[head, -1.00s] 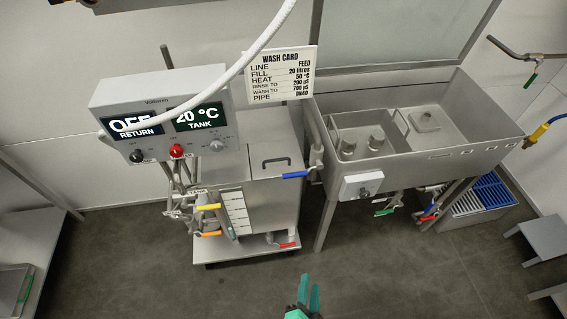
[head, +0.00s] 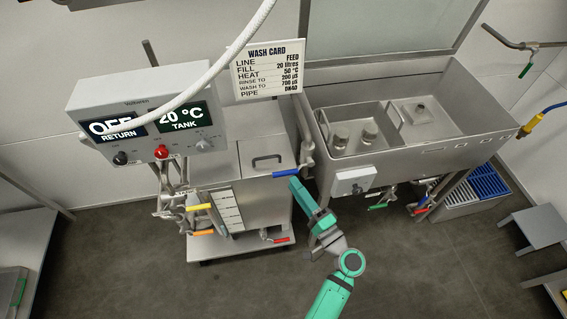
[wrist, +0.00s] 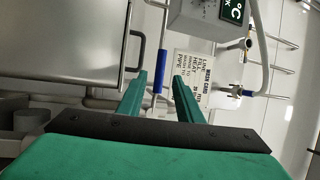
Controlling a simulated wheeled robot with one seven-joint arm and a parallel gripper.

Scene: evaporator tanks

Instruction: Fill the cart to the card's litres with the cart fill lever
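The steel cart tank (head: 262,205) stands left of the sink, with a white level scale (head: 226,210) on its front; I cannot make out a liquid level. The wash card (head: 268,70) reads FILL 20 litres. A blue-handled lever (head: 286,173) lies sideways at the cart's upper right; its handle also shows in the wrist view (wrist: 160,62). My gripper (head: 294,184) is just below and right of this handle. In the wrist view my gripper (wrist: 160,77) is open, with the blue handle between and just past the fingertips. I cannot tell whether they touch. No readable label names the fill lever.
The control box (head: 145,115) shows OFF RETURN and 20 °C TANK. Yellow (head: 199,207), orange (head: 202,232) and red (head: 278,240) levers sit lower on the cart. A white hose (head: 215,70) crosses above. The steel sink (head: 420,150) is close right; the floor in front is clear.

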